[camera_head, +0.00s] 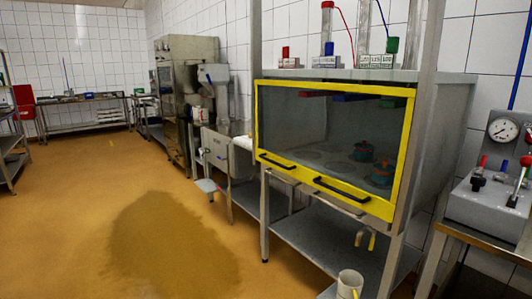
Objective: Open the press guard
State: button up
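The press guard (405,149) is a dark see-through panel in a yellow frame on the front of a steel press stand. It hangs down across the opening and looks closed. Two black handles sit on its lower yellow bar, a left handle (277,163) and a right handle (341,189). My gripper is not in view.
A control box with a gauge (503,129) and levers stands on a table at the right. A pale jug (350,284) stands below the press. Steel machines (187,85) line the wall behind. The tan floor (70,235) at the left is free, with a dark wet-looking patch.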

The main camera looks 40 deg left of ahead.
aim_at(380, 207)
jog(key=u, duration=1.25)
jog(key=k, duration=0.5)
jog(key=z, duration=0.6)
jog(key=i, duration=1.15)
jog(key=u, duration=0.1)
